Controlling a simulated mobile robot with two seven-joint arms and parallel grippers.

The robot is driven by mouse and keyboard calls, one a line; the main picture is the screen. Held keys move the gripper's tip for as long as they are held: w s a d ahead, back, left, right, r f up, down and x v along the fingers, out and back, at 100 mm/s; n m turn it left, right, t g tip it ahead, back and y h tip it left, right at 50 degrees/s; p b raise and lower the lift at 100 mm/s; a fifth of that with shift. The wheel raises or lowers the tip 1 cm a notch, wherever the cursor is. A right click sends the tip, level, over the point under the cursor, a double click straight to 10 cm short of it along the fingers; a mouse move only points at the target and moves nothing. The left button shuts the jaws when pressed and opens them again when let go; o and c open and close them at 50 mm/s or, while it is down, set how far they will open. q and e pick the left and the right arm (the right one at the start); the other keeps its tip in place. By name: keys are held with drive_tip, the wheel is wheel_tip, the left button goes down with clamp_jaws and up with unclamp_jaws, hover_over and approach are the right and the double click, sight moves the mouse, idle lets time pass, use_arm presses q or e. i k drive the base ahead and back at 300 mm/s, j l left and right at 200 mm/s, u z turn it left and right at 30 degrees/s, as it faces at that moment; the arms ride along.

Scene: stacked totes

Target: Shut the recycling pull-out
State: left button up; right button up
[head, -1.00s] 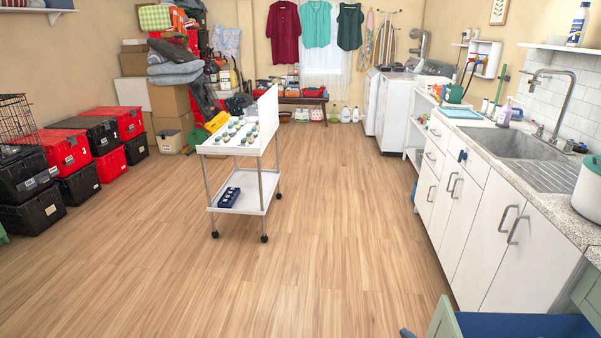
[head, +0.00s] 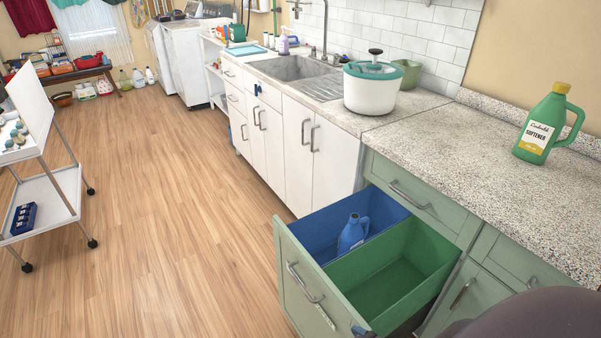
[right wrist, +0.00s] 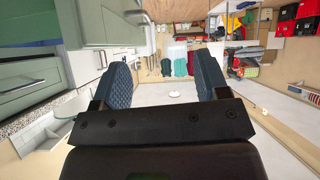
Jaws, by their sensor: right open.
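The recycling pull-out (head: 291,262) stands open in the head view, drawn out from the sage-green cabinet under the counter. Its front panel has a metal bar handle (head: 304,283). A blue bin (head: 318,238) in it holds a blue jug (head: 352,235). The green bin (head: 388,274) beside it looks empty. My right gripper (right wrist: 163,76) is open with nothing between its fingers in the right wrist view. A small dark blue tip at the head view's bottom edge, near the front panel, may be part of it; contact cannot be told. My left gripper is not in view.
A green softener jug (head: 541,125) and a white pot with a green rim (head: 371,87) stand on the speckled counter (head: 440,140). A white wheeled cart (head: 45,205) is at the left. The wooden floor (head: 170,240) between cart and pull-out is clear.

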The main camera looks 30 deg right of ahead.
sight(387, 285)
drive_tip(key=l+z, duration=0.1)
drive_tip(key=z, duration=0.95)
